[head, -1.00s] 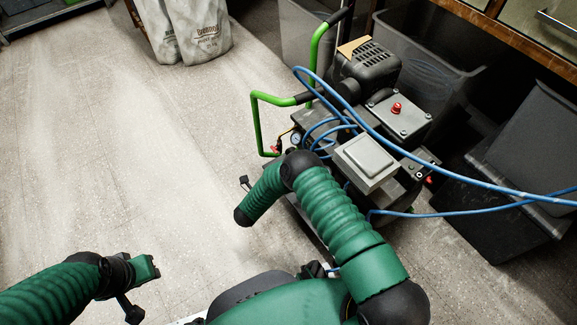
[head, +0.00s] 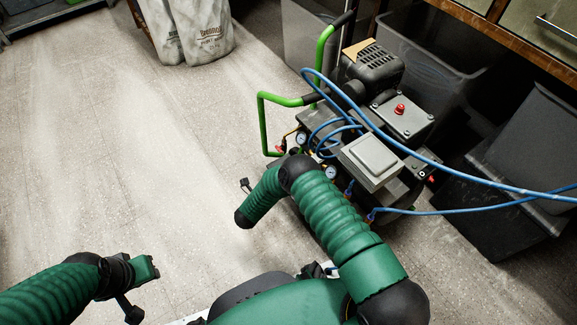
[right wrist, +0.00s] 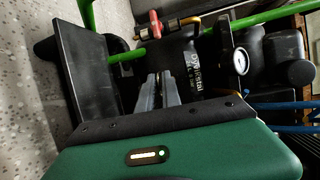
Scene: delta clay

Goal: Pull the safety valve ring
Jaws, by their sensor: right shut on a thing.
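The safety valve ring is too small and covered to make out clearly; it lies at the tips of my right gripper (right wrist: 158,76). The grey fingers are close together and shut in front of the compressor (head: 372,160), beside its black lettered part (right wrist: 195,75). In the head view my right forearm hides this gripper. A red-handled valve (right wrist: 155,24) on brass fittings is just beyond the fingertips, and a white pressure gauge (right wrist: 240,61) is to the right. My left gripper (head: 145,270) hangs at the lower left, away from the compressor; its fingers do not show clearly.
Blue hoses (head: 440,165) loop over the compressor and run off right. A green handle (head: 262,125) rises at its left. Grey bins (head: 425,60) and a dark crate (head: 505,215) stand behind and right. Bags (head: 195,30) sit at the back. The floor (head: 130,150) at left is clear.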

